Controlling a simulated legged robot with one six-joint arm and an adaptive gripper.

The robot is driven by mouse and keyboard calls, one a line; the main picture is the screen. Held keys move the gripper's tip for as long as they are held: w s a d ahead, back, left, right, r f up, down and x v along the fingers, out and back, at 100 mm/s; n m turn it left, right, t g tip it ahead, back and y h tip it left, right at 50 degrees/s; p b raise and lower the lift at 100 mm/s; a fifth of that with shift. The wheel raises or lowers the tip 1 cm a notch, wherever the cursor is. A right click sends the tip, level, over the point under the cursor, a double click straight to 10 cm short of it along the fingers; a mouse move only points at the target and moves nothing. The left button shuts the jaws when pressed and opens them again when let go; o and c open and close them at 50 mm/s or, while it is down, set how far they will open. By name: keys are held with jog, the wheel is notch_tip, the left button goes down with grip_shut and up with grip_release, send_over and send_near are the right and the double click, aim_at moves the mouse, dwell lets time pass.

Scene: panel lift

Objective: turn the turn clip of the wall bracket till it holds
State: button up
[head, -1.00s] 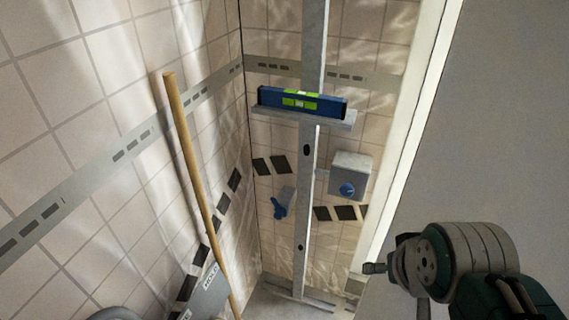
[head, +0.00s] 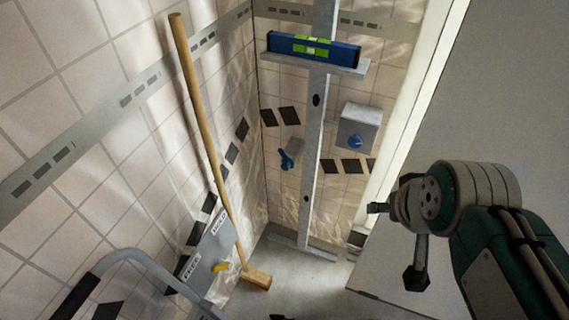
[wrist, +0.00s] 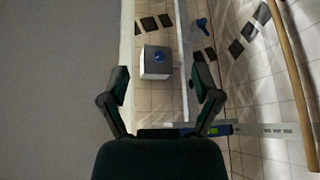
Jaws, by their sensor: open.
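A grey plate (head: 213,250) with labels reading HOLD and FREE stands low against the left tiled wall in the head view; it looks like the wall bracket. A small yellow part (head: 220,266), apparently its turn clip, sits on the plate's lower right. Its exact angle is too small to tell. My gripper (head: 396,244) is at the right of the head view, well apart from the plate. In the wrist view my gripper (wrist: 160,82) has its two fingers spread with nothing between them. The plate and clip are not in the wrist view.
A wooden-handled mallet or broom (head: 197,120) leans in front of the left wall. A metal upright (head: 315,140) carries a blue spirit level (head: 312,49). A grey box (head: 358,126) has a blue knob. The floor (head: 300,285) is partly clear.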

jog(key=w+a+t+y, duration=0.15)
jog(key=w+a, duration=0.25)
jog(key=w, duration=0.5)
jog(key=w+a+t+y, duration=0.15)
jog(key=w+a, duration=0.35)
jog(key=w, duration=0.5)
jog(key=m+t+h, duration=0.4)
jog(key=t, duration=0.2)
send_over(284, 168)
jog(key=s+a, duration=0.3)
notch_tip(284, 168, down, 24)
jog(key=s+f+t+h, duration=0.1)
jog(key=s+f+h, duration=0.15)
jog(key=f, duration=0.55)
jog(key=s+f+t+h, duration=0.15)
jog(key=s+f, duration=0.25)
jog(key=f, duration=0.4)
jog(key=shift+m+h, duration=0.4)
jog(key=x, duration=1)
jog(key=shift+w, duration=0.2)
grip_shut()
